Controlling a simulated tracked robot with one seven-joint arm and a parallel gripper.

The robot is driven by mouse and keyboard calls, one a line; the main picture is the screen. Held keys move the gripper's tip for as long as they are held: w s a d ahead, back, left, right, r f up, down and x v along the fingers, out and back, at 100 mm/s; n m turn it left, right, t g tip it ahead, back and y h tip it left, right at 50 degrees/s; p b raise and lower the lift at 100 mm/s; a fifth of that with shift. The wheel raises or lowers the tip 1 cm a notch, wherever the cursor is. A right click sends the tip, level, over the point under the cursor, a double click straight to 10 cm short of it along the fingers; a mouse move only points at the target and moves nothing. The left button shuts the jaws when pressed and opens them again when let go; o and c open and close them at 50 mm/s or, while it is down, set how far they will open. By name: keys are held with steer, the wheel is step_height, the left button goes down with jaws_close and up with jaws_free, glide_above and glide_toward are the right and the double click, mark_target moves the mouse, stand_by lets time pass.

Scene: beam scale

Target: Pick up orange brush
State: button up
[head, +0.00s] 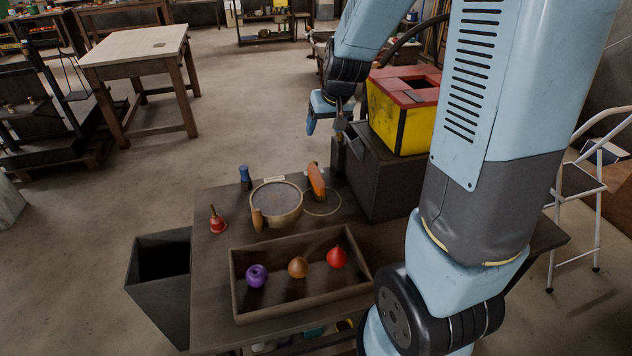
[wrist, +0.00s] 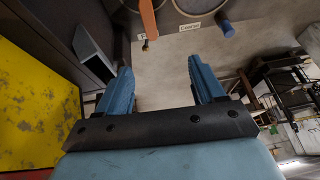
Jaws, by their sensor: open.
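The orange brush (head: 317,182) stands tilted on the dark table, beside a thin ring marked on the tabletop and right of a round wooden-rimmed pan. In the wrist view, an orange handle (wrist: 148,18), which looks like the brush, shows at the top edge, cut off by the frame. My gripper (head: 325,112) is above and behind the brush in the head view, clear of it. In the wrist view, its two blue fingers (wrist: 160,78) are spread with nothing between them.
The round pan (head: 276,206), a blue-topped item (head: 245,175) and a red bell-shaped item (head: 217,221) stand nearby. A wooden tray (head: 240,297) holds three fruit-like objects in front. A yellow box (head: 396,122) on a dark block stands close right. A dark bin (head: 160,290) is left.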

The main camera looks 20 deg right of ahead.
glide_toward(316, 175)
steer(key=shift+g+h, duration=0.3)
steer(key=shift+h, duration=0.1)
steer(key=x, duration=0.2)
steer(key=w+x, duration=0.1)
steer(key=x, duration=0.2)
steer(key=shift+a+r, duration=0.1)
steer(key=shift+a, duration=0.05)
steer(key=shift+s+x, duration=0.15)
steer(key=shift+x, duration=0.75)
steer(key=shift+s+x, duration=0.1)
steer(key=shift+x, duration=1.75)
steer(key=shift+a+f, duration=0.1)
steer(key=shift+f, duration=0.15)
